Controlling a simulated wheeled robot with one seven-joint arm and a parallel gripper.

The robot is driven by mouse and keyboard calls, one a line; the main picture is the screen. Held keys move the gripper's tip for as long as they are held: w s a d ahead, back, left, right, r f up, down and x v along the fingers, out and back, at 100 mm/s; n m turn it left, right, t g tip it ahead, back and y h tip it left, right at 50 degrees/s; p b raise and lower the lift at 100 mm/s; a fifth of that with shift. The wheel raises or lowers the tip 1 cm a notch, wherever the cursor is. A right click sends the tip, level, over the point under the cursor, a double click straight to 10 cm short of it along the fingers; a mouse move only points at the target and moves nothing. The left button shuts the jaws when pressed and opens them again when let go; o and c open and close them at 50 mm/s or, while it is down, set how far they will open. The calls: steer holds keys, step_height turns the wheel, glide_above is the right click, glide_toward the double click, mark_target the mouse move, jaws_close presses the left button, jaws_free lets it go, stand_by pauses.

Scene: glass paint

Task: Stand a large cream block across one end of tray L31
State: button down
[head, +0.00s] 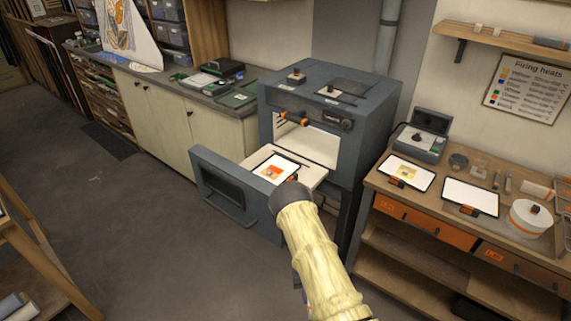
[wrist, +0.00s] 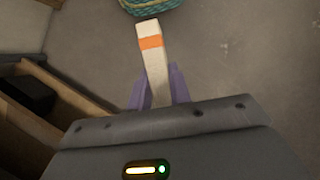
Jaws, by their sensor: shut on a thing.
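My gripper (wrist: 155,88) is shut on a cream block (wrist: 151,45) with an orange band, in the wrist view. The block is long and sticks out past the purple fingers, over the grey floor. In the head view my arm hides the gripper and the block. A white tray (head: 284,161) with an orange patch sits on the pulled-out shelf of the kiln. Two more white trays lie on the right bench, one with a yellow patch (head: 399,165) and one blank (head: 470,192). The tray labels are too small to read, so I cannot tell which is L31.
On the right bench (head: 445,222) stand a white round tub (head: 522,222), a cream block (head: 535,189) and small jars. In the wrist view wooden shelving (wrist: 60,110) is at left and a teal basket (wrist: 150,4) at top.

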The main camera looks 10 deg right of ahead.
steer(key=shift+r+p, duration=1.5)
steer(key=shift+r, duration=1.05)
steer(key=s+p+v, duration=0.1)
steer(key=p+v, duration=0.1)
steer(key=v, duration=1.2)
steer(key=shift+s+r, duration=0.25)
steer(key=shift+r, duration=0.2)
steer(key=shift+d, duration=0.1)
